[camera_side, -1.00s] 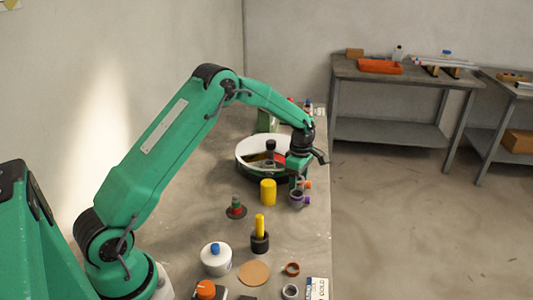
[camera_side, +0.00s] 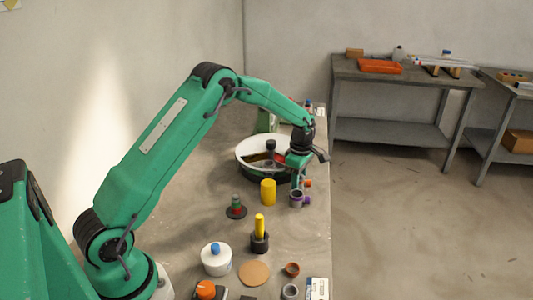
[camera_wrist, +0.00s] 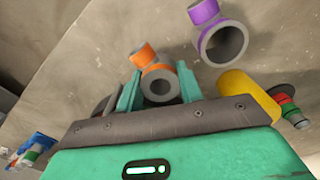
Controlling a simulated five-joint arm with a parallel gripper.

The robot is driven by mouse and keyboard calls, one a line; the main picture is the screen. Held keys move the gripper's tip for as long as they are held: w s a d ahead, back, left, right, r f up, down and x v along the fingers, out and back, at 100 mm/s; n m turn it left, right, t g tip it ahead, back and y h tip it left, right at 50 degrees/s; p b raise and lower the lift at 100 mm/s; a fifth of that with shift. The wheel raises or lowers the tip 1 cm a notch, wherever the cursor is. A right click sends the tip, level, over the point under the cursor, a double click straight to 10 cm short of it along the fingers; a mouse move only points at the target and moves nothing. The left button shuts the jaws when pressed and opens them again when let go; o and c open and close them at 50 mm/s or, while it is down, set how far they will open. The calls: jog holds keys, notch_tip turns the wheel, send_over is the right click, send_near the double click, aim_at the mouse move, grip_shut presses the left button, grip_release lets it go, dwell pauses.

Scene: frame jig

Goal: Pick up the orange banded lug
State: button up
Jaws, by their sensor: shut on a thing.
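The orange banded lug (camera_wrist: 158,84) is a short grey ring with an orange band and a small orange-banded boss on its side. In the wrist view it sits between the two green fingers of my gripper (camera_wrist: 160,88), which is shut on it. In the side view, part of the lug (camera_side: 307,183) shows just right of my gripper (camera_side: 298,181); the fingers hide the rest. The lug's height above the bench cannot be told clearly. A similar purple banded lug (camera_wrist: 221,42) lies apart from it, close by, and shows in the side view (camera_side: 297,199).
A yellow cylinder (camera_side: 268,192) stands close to the left of my gripper. A round white-rimmed tray (camera_side: 244,147) with parts in it is just behind. A black holder with a yellow peg (camera_side: 259,234) stands nearer. The bench's right edge is close to the lugs.

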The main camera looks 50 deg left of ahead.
jog(key=shift+r, duration=0.5)
jog(key=r, duration=0.1)
jog(key=d+r, duration=0.1)
jog(key=r, duration=0.1)
jog(key=shift+s+r, duration=0.1)
jog(key=shift+s, duration=0.05)
jog(key=s+d+r, duration=0.4)
jog(key=d+r, duration=0.2)
jog(key=d, duration=0.4)
jog(key=shift+r, duration=0.15)
jog(key=shift+a, duration=0.2)
jog(key=s+a+r+n, duration=0.1)
jog(key=s+a+n, duration=0.5)
jog(key=s+a, duration=0.7)
jog(key=s, duration=0.4)
jog(key=shift+r, duration=0.25)
jog(key=shift+s+a+f, duration=0.1)
jog(key=shift+f, duration=0.05)
jog(key=shift+f, duration=2.35)
